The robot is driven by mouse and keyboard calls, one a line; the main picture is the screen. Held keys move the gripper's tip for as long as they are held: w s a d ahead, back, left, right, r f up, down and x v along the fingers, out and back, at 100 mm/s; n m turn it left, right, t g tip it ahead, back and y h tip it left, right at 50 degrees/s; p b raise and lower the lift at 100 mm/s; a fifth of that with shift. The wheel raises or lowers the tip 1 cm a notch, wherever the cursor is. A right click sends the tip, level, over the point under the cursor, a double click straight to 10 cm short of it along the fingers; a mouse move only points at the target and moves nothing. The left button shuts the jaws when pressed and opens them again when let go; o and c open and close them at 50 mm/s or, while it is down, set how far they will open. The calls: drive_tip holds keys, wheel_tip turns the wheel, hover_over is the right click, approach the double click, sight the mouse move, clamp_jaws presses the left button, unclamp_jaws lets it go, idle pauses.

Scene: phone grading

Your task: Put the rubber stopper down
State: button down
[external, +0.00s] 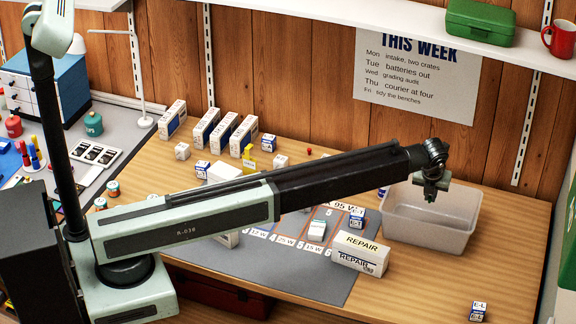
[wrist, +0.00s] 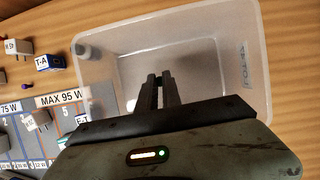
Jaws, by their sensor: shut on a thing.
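My gripper (external: 430,197) hangs from the end of the outstretched arm, over the translucent plastic bin (external: 415,232). In the wrist view its two dark fingers (wrist: 160,78) are close together, pointing into the bin (wrist: 255,35). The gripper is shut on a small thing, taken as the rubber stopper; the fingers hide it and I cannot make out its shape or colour. I cannot tell the exact height of the fingertips above the bin floor.
A small pale object (wrist: 131,105) shows beside the fingers. The REPAIR box (external: 360,254) stands left of the bin, near a small blue-and-white box (external: 356,221) on the grey mat (external: 300,285). Bare wood lies right of the bin; a small E-L box (external: 478,311) stands near the front.

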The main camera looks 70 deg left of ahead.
wheel_tip(320, 180, down, 10)
drive_tip(key=b, duration=1)
drive_tip(key=shift+f, duration=0.25)
drive_tip(key=shift+r, duration=0.3)
drive_tip(key=shift+f, duration=0.25)
drive_tip(key=c, duration=1.5)
unclamp_jaws()
drive_tip(key=shift+r, duration=0.1)
drive_tip(key=p+v, duration=1.1)
drive_tip(key=v, duration=0.1)
drive_tip(key=shift+r, duration=0.2)
